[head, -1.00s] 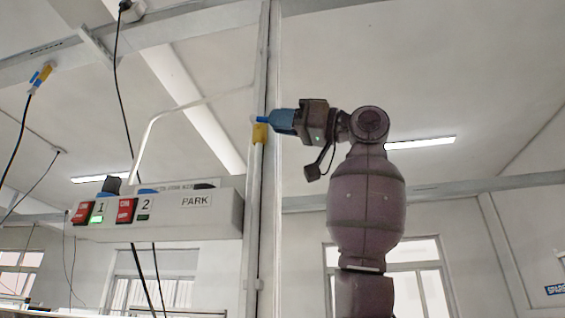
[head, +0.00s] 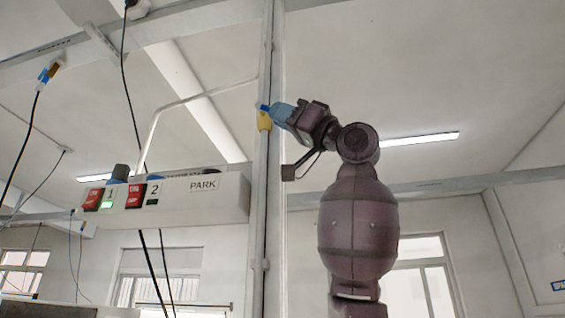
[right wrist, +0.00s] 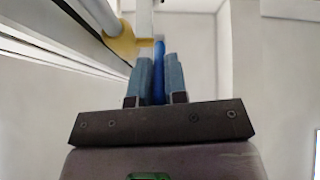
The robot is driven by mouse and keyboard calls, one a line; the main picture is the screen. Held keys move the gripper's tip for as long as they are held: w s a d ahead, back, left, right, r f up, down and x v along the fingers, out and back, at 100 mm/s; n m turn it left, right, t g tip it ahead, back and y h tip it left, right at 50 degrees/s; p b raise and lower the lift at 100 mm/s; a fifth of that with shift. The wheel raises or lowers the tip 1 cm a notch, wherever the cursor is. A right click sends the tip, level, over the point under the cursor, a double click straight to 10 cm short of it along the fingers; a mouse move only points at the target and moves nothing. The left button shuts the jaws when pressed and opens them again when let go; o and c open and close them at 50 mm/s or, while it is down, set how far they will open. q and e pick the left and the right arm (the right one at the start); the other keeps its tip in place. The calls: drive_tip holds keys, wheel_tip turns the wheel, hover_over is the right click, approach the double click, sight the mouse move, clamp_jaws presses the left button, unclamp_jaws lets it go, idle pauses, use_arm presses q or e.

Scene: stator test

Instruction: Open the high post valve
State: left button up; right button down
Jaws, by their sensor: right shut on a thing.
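The high post valve has a yellow body (head: 264,122) on the upright post, with a blue handle (head: 263,107) at its top. My right gripper (head: 275,112) comes from the right, tilted with its fingertips up and to the left, at the handle. In the right wrist view, the blue handle (right wrist: 159,62) lies between the two grey-blue fingers of my right gripper (right wrist: 159,75), which is shut on it. The yellow body (right wrist: 124,40) is just beyond the fingertips. The fingers hide most of the handle in the head view. My left gripper is not in view.
The upright post (head: 270,200) runs beside the gripper. A white box marked PARK (head: 215,198), with red switches, is left of the post. Another blue-and-yellow valve (head: 48,72) is at the far upper left. The space right of my arm looks clear.

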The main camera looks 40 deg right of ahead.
drive_tip(key=shift+h, duration=0.3)
drive_tip(key=c, duration=1.1)
unclamp_jaws()
drive_tip(key=shift+c, duration=0.2)
drive_tip(key=shift+d, duration=0.1)
drive_tip(key=b+v, duration=0.2)
drive_tip(key=v, duration=0.8)
drive_tip(key=shift+s+f, duration=0.2)
drive_tip(key=shift+f, duration=0.15)
drive_tip(key=shift+d, duration=0.15)
